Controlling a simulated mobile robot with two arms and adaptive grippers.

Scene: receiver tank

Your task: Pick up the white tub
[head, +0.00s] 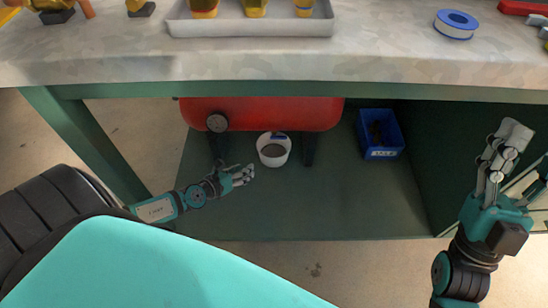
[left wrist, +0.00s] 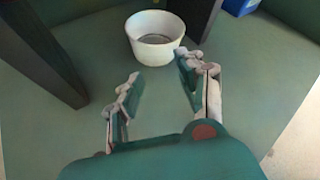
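The white tub (head: 267,160) stands upright on the green lower shelf, just below the front of the red tank, with dark contents inside. In the left wrist view the white tub (left wrist: 147,50) is ahead of the fingertips, apart from them. My left gripper (head: 243,176) is open and empty, low over the shelf, just left of and in front of the tub. Its two spread fingers show in the left wrist view (left wrist: 158,72). My right gripper (head: 505,150) is raised at the right, in front of the bench; nothing shows between its fingers, which look apart.
The red tank (head: 265,113) hangs over the tub, with dark legs beside it. A blue bin (head: 380,135) stands right of the tub. The green shelf (head: 330,200) is clear in front. The workbench top (head: 330,65) overhangs everything and carries a tray (head: 250,28) and blue-rimmed roll (head: 455,24).

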